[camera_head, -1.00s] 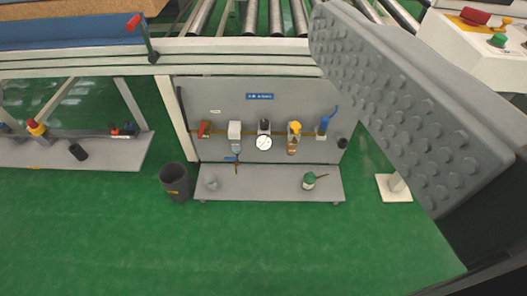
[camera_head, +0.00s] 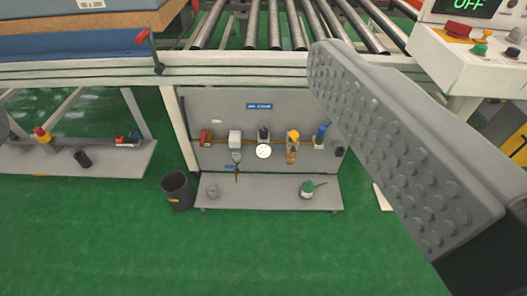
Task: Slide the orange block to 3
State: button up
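I see no clear orange block and no mark 3 in this view. The AIR panel (camera_head: 215,120) under the conveyor carries a row of fittings. One fitting has a yellow-orange top (camera_head: 293,136) and a brownish bowl below it. Beside it are a blue-topped fitting (camera_head: 321,131), a round gauge (camera_head: 263,151) and a red-handled part (camera_head: 206,137). One grey studded pad of my gripper (camera_head: 405,140) fills the right side, well in front of the panel and touching nothing visible.
A control box (camera_head: 440,55) at upper right has a display reading OFF, a red button and a green button. Conveyor rollers (camera_head: 300,22) run along the top. A dark bin (camera_head: 177,190) stands left of the low shelf (camera_head: 265,192). Green floor (camera_head: 230,255) is clear in front.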

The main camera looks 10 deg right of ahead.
aim_at(120, 139)
jog(key=u, duration=0.7)
